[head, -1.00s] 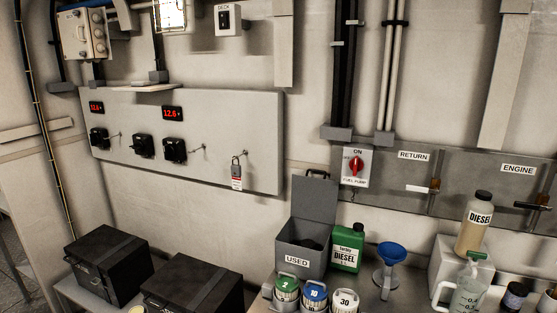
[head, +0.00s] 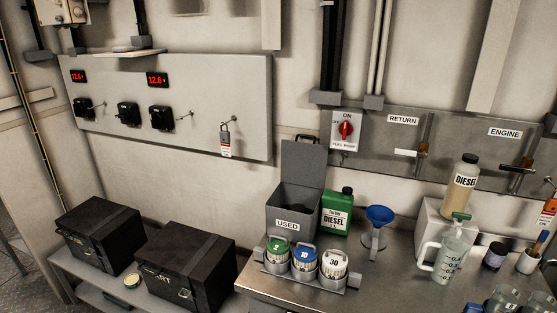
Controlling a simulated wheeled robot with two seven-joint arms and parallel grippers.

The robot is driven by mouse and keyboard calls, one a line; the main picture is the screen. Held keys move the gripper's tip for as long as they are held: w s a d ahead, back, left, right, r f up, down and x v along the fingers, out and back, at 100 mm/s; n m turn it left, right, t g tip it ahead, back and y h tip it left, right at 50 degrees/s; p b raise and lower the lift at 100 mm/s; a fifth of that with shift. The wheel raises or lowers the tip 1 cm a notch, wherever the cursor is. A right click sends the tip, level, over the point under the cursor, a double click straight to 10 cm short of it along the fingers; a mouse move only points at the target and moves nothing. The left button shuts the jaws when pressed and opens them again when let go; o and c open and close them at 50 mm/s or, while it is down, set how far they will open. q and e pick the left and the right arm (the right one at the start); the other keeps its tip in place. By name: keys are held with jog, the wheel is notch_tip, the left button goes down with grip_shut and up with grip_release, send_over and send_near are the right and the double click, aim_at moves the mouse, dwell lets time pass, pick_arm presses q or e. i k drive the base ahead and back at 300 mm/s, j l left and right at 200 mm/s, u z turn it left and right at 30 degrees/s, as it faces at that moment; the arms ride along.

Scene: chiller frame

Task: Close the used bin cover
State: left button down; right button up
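The grey used bin (head: 289,216) stands at the back left of the metal bench, with a "USED" label on its front. Its cover (head: 303,164) is open and stands upright at the back of the bin, close to the wall. The bin's inside is dark, and I cannot tell what it holds. Neither of my grippers is in the head view.
A rack of numbered canisters (head: 305,260) stands directly in front of the bin. A green diesel bottle (head: 336,212) and a blue funnel (head: 378,226) are to its right. A measuring jug (head: 449,254) stands farther right. Black boxes (head: 186,262) sit at left.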

aim_at(303, 164)
jog(key=i+j+u, duration=0.4)
jog(key=i, duration=0.3)
jog(key=i+j+u, duration=0.2)
jog(key=i, duration=0.15)
jog(key=l, duration=0.1)
